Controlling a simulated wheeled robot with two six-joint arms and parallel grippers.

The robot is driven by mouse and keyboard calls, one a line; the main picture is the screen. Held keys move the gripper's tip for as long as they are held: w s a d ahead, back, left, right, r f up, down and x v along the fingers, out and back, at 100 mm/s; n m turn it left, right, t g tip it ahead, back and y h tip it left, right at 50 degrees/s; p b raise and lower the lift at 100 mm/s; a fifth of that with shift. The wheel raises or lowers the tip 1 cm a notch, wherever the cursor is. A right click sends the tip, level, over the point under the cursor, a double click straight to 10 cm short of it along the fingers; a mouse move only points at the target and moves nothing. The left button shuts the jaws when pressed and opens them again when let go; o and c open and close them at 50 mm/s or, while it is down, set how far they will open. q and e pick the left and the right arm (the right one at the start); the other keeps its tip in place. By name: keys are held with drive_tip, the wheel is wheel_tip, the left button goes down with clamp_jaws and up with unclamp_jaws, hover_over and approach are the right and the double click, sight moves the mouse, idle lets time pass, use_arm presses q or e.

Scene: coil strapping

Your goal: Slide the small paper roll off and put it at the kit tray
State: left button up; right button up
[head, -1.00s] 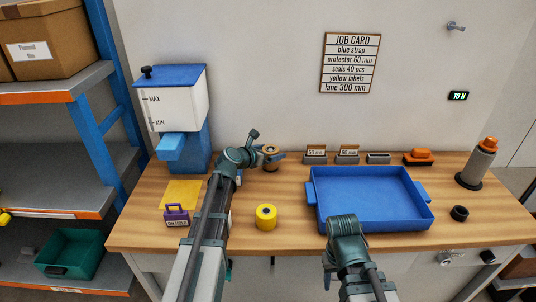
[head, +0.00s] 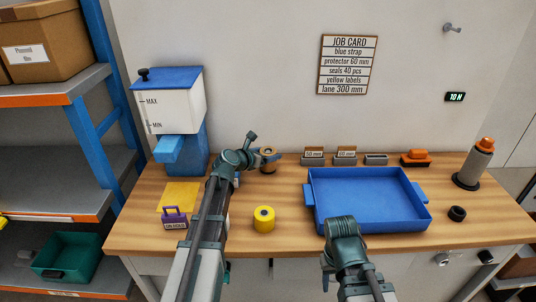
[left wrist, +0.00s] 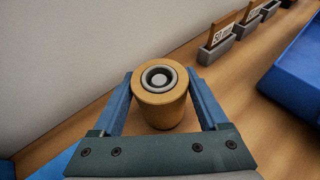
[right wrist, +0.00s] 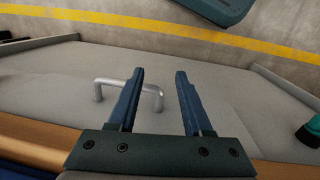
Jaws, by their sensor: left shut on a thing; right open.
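The small paper roll (head: 268,161) is a tan cylinder at the back of the table, left of the kit tray. In the left wrist view the roll (left wrist: 158,108) stands upright, with a grey metal spindle end (left wrist: 158,77) showing in its core. My left gripper (left wrist: 160,80) is shut on the roll, one blue finger at each side. The roll's underside is hidden. The kit tray (head: 312,205) is blue, shallow and empty. My right gripper (right wrist: 160,75) is open and empty; its fingers point toward a drawer handle and the floor.
A yellow roll (head: 264,219) stands in front, left of the tray. Small grey holders (head: 313,159) with cards line the back. A grey cylinder with an orange top (head: 474,165) and a black ring (head: 457,214) are right. A purple-handled block (head: 175,218) is left.

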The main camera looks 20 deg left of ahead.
use_arm(q)
clamp_jaws()
drive_tip(key=shift+r, duration=0.1)
drive_tip(key=shift+r+p, duration=4.45)
drive_tip(key=shift+p, duration=0.1)
drive_tip(key=shift+r, duration=0.25)
